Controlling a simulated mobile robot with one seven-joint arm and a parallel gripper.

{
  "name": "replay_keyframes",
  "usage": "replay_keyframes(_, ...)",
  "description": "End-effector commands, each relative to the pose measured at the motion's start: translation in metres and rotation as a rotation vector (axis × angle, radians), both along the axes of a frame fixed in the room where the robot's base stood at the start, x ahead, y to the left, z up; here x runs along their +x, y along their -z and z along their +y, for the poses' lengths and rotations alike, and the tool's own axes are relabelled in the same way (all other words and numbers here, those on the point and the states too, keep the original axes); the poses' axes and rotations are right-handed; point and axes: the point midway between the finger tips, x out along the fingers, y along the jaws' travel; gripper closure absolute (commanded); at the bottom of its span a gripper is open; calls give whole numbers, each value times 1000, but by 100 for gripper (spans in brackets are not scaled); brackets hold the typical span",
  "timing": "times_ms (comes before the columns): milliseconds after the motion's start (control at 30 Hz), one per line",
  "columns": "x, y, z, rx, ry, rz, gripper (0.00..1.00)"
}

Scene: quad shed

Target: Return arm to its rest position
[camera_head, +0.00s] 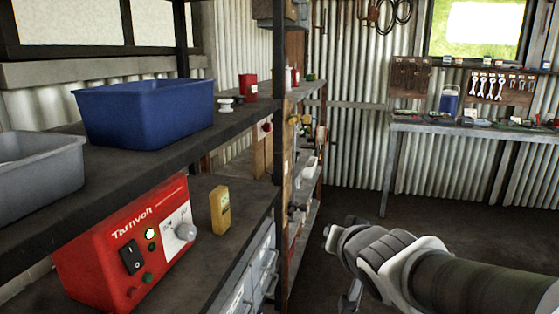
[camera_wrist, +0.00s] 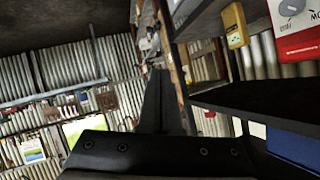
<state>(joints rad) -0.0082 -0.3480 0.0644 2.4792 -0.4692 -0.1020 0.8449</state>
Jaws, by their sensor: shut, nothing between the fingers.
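My arm (camera_head: 440,275) reaches in from the lower right of the head view, over open floor and to the right of the shelves. In the wrist view my gripper (camera_wrist: 158,82) is shut, its dark fingers together with nothing between them. The gripper's fingers are not clear in the head view. The wrist view is tilted and looks along the shelving. No object touches the fingers in that view.
Left shelving (camera_head: 165,150) holds a blue tub (camera_head: 145,115), a grey tub (camera_head: 40,170), a red Tarnvolt unit (camera_head: 125,245) and a yellow box (camera_head: 220,210). A workbench (camera_head: 430,128) with tools stands at the back right. The floor (camera_head: 490,215) before it looks clear.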

Motion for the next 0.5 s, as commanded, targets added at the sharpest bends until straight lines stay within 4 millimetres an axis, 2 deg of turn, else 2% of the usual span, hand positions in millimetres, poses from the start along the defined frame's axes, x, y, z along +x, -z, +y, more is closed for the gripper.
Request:
replay_keyframes(100,-31,2,-28,-116,56,97,100)
replay_keyframes(200,-62,9,-45,-191,69,208,100)
replay_keyframes(333,-107,19,-53,-257,30,354,100)
replay_keyframes(500,-167,30,-47,-295,-95,523,100)
